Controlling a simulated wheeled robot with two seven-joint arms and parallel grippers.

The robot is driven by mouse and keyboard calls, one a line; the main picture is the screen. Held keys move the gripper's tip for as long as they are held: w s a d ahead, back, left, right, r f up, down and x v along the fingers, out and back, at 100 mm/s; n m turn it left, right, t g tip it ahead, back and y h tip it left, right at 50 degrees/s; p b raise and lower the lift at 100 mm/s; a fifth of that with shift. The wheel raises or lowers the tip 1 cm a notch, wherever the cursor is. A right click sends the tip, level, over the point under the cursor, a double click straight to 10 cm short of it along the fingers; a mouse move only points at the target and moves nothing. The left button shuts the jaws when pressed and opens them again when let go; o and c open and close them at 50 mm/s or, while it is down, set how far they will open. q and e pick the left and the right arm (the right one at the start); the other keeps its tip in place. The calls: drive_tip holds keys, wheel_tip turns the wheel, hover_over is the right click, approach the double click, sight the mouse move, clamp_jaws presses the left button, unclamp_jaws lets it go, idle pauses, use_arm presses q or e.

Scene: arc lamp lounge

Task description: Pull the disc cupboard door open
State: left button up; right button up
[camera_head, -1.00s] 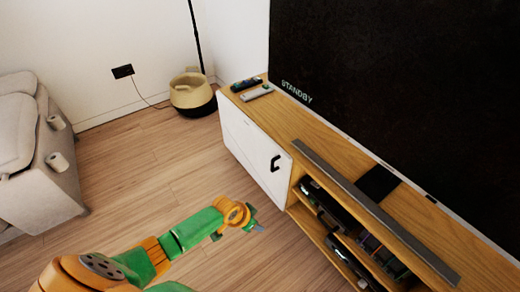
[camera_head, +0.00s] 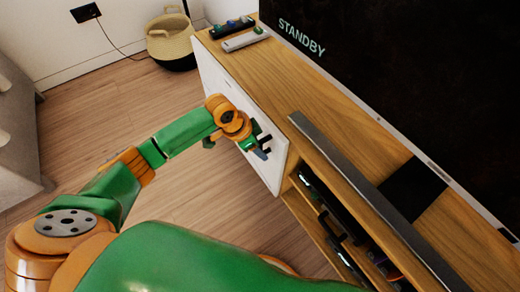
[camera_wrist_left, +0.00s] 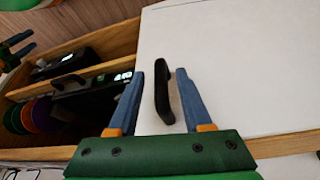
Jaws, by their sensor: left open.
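The disc cupboard door (camera_head: 221,90) is the white front at the left end of the wooden TV cabinet and looks shut. Its black handle (camera_wrist_left: 162,92) stands out from the white door in the left wrist view. My left gripper (camera_head: 262,148) is at the door, by the handle. In the left wrist view my left gripper (camera_wrist_left: 160,76) is open, with one blue finger on each side of the handle. I cannot tell whether the fingers touch it. In the head view the gripper partly hides the handle.
The wooden cabinet (camera_head: 290,85) carries a grey soundbar (camera_head: 360,185) and remotes (camera_head: 246,39). Open shelves with devices lie right of the door. A large TV (camera_head: 420,70) stands above.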

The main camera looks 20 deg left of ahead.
use_arm(q)
drive_tip(key=shift+w+d+f, duration=0.15)
drive_tip(key=shift+f, duration=0.45)
drive_tip(key=shift+r, duration=0.1)
drive_tip(key=shift+c, duration=0.2)
clamp_jaws()
idle(0.7)
